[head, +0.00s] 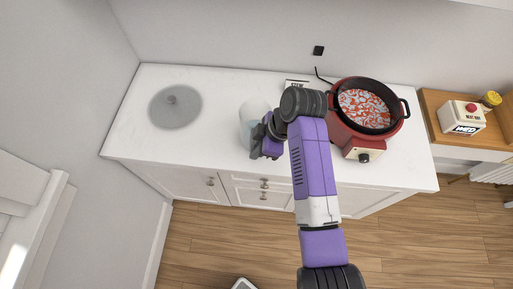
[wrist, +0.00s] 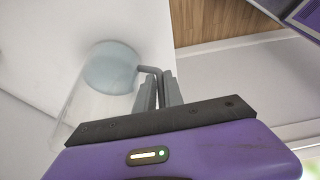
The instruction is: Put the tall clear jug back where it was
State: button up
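The tall clear jug (head: 250,116) is in the middle of the white counter area in the head view, left of my wrist and partly hidden by it. In the wrist view the see-through jug (wrist: 84,100) has a pale blue round end and a grey handle (wrist: 150,70). My gripper (wrist: 160,90) has its two fingers close together with the handle between them. In the head view my gripper (head: 260,138) is beside the jug's right side. I cannot tell whether the jug touches the counter.
A round grey glass lid (head: 175,106) lies at the left of the counter (head: 215,90). A side table (head: 440,100) holds a white box (head: 461,117). Counter between lid and jug is clear.

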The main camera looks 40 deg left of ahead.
jog(key=o, duration=0.3)
jog(key=shift+o, duration=0.2)
jog(key=b+v, duration=0.1)
jog(key=v, duration=1.1)
jog(key=shift+r+b, duration=0.2)
jog(key=shift+b, duration=0.2)
jog(key=shift+a, duration=0.1)
